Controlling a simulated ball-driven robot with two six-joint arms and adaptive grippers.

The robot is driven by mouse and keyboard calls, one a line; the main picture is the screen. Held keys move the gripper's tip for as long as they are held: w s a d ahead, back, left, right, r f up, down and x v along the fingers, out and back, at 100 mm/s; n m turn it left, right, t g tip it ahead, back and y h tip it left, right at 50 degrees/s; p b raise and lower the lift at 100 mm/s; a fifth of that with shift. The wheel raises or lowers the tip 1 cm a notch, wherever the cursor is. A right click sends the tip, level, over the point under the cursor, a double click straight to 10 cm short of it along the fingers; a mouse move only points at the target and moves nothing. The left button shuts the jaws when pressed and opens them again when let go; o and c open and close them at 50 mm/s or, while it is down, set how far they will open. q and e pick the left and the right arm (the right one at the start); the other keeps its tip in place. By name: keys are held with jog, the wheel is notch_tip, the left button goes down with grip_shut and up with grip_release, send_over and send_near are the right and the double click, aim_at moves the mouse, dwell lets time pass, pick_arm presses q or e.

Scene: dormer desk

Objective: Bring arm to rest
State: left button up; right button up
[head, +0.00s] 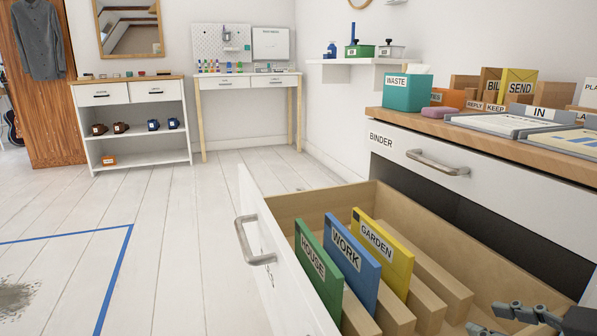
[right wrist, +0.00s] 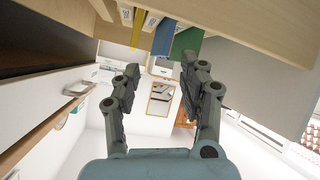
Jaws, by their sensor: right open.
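My right gripper (head: 500,320) shows at the bottom right of the head view, at the near right part of an open drawer (head: 290,202). In the right wrist view its two fingers (right wrist: 160,68) stand apart with nothing between them. The drawer holds upright green HOUSE (head: 318,268), blue WORK (head: 352,262) and yellow GARDEN (head: 384,252) folders between wooden dividers. In the right wrist view, the yellow (right wrist: 137,28), blue (right wrist: 164,38) and green (right wrist: 186,42) folders show at the top, apart from the fingers. My left gripper is not in view.
The drawer front with its metal handle (head: 254,241) juts into the room. Above is a desk top (head: 470,137) with a teal WASTE bin (head: 408,91), trays and boxes. A closed BINDER drawer (head: 490,178) lies below the top.

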jog(key=s+d+f+m+g+h, duration=0.2)
jog(key=s+d+f+g+h, duration=0.25)
jog(key=s, duration=0.45)
jog(key=s+d+f+m+g+h, duration=0.1)
jog(key=s+d+f+g+h, duration=0.35)
jog(key=s, duration=0.45)
jog(key=s+a+f+m+y, duration=0.2)
jog(key=a+m+y, duration=0.2)
jog(key=a, duration=0.5)
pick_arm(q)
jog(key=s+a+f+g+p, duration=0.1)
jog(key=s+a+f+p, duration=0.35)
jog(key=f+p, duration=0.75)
pick_arm(e)
jog(key=s+d+f+m+p, duration=0.1)
jog(key=s+d+f+p, duration=0.15)
jog(key=s+f, duration=0.55)
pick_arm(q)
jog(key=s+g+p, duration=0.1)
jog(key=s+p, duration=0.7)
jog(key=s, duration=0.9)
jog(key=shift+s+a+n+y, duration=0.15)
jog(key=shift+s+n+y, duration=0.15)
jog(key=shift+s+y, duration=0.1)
pick_arm(e)
jog(key=s+d+f+g+h, duration=0.1)
jog(key=s+f, duration=0.3)
jog(key=s, duration=1)
jog(key=shift+d+g, duration=0.4)
jog(key=shift+d, duration=0.15)
